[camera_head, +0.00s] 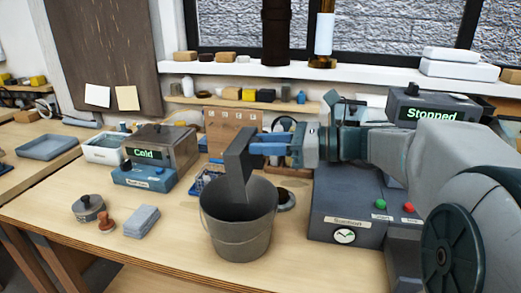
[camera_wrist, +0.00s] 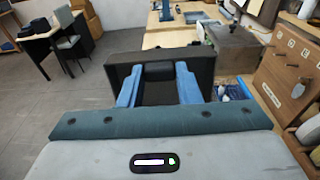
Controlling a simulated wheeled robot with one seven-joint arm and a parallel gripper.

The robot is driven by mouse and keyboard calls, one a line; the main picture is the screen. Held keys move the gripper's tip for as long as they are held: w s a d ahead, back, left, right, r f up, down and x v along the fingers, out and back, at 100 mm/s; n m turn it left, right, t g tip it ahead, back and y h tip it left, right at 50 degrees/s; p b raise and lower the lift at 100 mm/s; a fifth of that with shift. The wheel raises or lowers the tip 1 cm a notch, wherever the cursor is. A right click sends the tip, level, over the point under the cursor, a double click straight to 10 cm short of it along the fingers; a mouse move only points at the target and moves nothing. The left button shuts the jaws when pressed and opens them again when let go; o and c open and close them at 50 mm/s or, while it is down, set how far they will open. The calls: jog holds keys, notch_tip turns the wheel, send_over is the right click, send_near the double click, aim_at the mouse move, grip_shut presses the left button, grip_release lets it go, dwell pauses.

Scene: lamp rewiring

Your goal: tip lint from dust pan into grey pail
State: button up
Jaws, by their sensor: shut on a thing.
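The dust pan (camera_head: 236,168) is dark grey and tilted steeply, with its lower end over or inside the mouth of the grey pail (camera_head: 237,238). The pail stands upright on the wooden bench. My gripper (camera_head: 258,147) is above the pail, its blue fingers shut on the dust pan near its upper end. In the wrist view the fingers (camera_wrist: 158,82) sit on both sides of the dark pan's handle, and the pan (camera_wrist: 118,68) spreads out beyond them. I see no lint in either view; the pail's inside is mostly hidden.
A dark machine (camera_head: 330,215) with a gauge and buttons stands right of the pail. A box marked "Cold" (camera_head: 150,176) is at the back left. A lidded pot (camera_head: 89,208), a stamp (camera_head: 106,221) and grey cloths (camera_head: 141,221) lie left of the pail. The front left bench is clear.

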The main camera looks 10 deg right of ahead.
dwell(0.3)
jog(key=shift+p, duration=0.95)
dwell(0.5)
